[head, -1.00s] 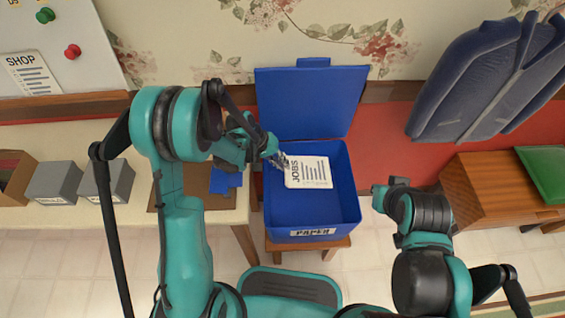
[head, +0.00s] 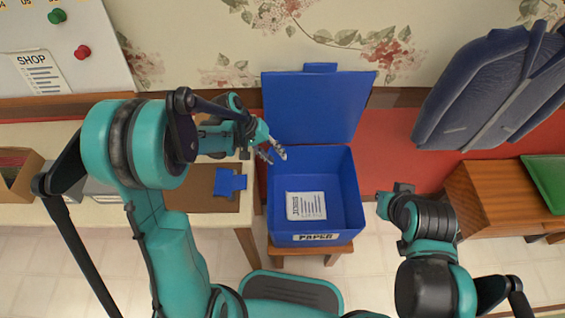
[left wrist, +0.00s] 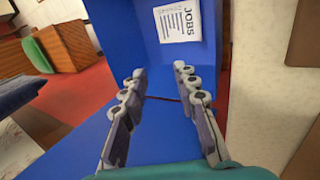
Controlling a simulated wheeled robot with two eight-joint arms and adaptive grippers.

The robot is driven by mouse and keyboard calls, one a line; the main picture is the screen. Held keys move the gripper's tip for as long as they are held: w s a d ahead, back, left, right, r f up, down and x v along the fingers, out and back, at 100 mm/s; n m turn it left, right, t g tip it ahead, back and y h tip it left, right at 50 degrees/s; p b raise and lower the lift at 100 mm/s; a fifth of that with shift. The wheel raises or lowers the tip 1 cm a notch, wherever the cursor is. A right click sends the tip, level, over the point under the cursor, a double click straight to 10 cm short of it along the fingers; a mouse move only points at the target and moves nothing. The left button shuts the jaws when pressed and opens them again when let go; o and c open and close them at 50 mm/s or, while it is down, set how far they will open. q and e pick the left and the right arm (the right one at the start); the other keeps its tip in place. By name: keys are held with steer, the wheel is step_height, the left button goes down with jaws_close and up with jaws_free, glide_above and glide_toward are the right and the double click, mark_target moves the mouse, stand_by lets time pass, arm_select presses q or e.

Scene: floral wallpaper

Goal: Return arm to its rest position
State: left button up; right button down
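My left gripper (head: 272,153) is above the back left corner of the blue paper box in the head view. In the left wrist view its two fingers (left wrist: 160,85) are spread apart with nothing between them. A white "JOBS" paper (head: 306,205) lies inside the blue box (head: 345,212); it also shows in the left wrist view (left wrist: 176,22), beyond the fingers and apart from them. My right arm (head: 424,225) is folded at the right of the box. The right gripper's fingers cannot be made out.
The box's open lid (head: 316,105) stands up against the wall. A table (head: 237,220) with a brown board and a blue piece (head: 229,182) is at the left. A wooden cabinet (head: 490,205) is at the right, below a hanging dark blue garment (head: 490,90).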

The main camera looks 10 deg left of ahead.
arm_select(q)
steer(key=shift+v, duration=1.6)
steer(key=s+a+r+m+t+y, duration=0.1)
steer(key=s+a+r+t+y, duration=0.1)
steer(key=s+r, duration=0.3)
steer(key=s+a+r+m+t+y, duration=0.1)
steer(key=s+a+r+t+y, duration=0.1)
steer(key=s, duration=0.9)
step_height(320, 180, up, 3)
steer(key=shift+r+t+y, duration=0.1)
steer(key=shift+t+y, duration=0.6)
steer(key=shift+t, duration=0.4)
steer(key=shift+a, duration=0.2)
